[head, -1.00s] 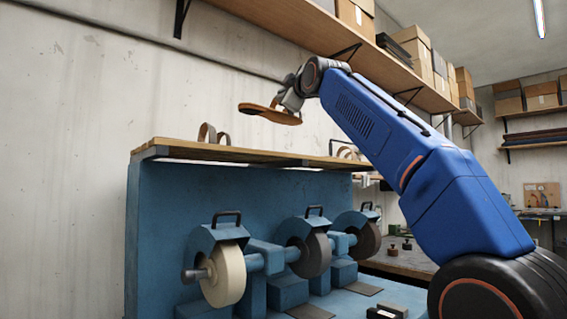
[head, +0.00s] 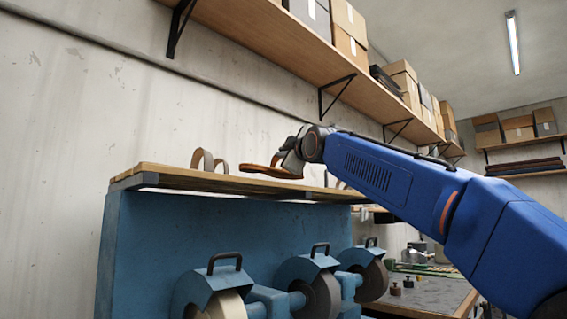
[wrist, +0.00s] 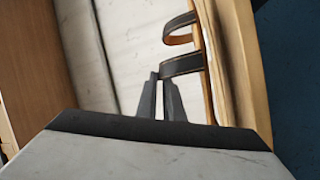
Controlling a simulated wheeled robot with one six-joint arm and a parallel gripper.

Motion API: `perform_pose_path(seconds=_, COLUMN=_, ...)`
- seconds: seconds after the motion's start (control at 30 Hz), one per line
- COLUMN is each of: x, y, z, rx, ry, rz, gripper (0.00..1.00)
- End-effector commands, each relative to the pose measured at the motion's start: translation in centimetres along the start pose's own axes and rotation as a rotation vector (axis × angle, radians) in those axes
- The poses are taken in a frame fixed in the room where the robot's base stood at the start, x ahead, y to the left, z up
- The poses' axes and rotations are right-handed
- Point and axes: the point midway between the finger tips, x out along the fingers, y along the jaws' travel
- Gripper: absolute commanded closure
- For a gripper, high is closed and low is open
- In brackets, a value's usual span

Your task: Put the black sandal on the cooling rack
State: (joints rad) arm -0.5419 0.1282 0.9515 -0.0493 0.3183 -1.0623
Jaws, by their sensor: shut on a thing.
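The black sandal (head: 268,172) is in my gripper in the head view. It looks level, with a thin tan-brown sole. In the wrist view its dark straps (wrist: 182,65) have tan inner faces. My gripper (wrist: 158,78) is shut on the rear strap. The second strap is further ahead, and the sole is seen edge-on. The cooling rack appears to be the wooden slatted top (head: 170,178) of the blue machine. It also shows in the wrist view (wrist: 246,70). The sandal is just over the rack. I cannot tell whether it touches.
Brown strap loops (head: 203,160) stand on the rack left of the sandal, and another loop (head: 341,184) is to the right. Grinding wheels (head: 322,296) are below. A wall shelf with boxes (head: 348,47) runs above. Some rack top between the loops looks clear.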

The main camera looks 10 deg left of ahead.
Motion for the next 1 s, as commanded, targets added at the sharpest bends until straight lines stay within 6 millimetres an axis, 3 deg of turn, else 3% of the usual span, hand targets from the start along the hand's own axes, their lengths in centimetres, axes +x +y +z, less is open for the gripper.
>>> perform_pose_path(seconds=0.27, x=-0.5, y=-2.3, z=1.1, rx=-0.002, ry=0.0, rz=0.001, gripper=1.0)
perform_pose_path(seconds=0.67, x=-0.6, y=-2.6, z=1.3, rx=-0.001, ry=0.0, rz=0.001, gripper=1.0)
perform_pose_path(seconds=0.7, x=-0.5, y=-2.6, z=1.3, rx=-0.001, ry=0.0, rz=0.0, gripper=0.85)
perform_pose_path(seconds=0.77, x=-0.5, y=-2.6, z=1.3, rx=-0.001, ry=0.0, rz=0.0, gripper=0.73)
perform_pose_path(seconds=1.0, x=-0.5, y=-2.6, z=1.3, rx=-0.001, ry=0.0, rz=0.0, gripper=0.73)
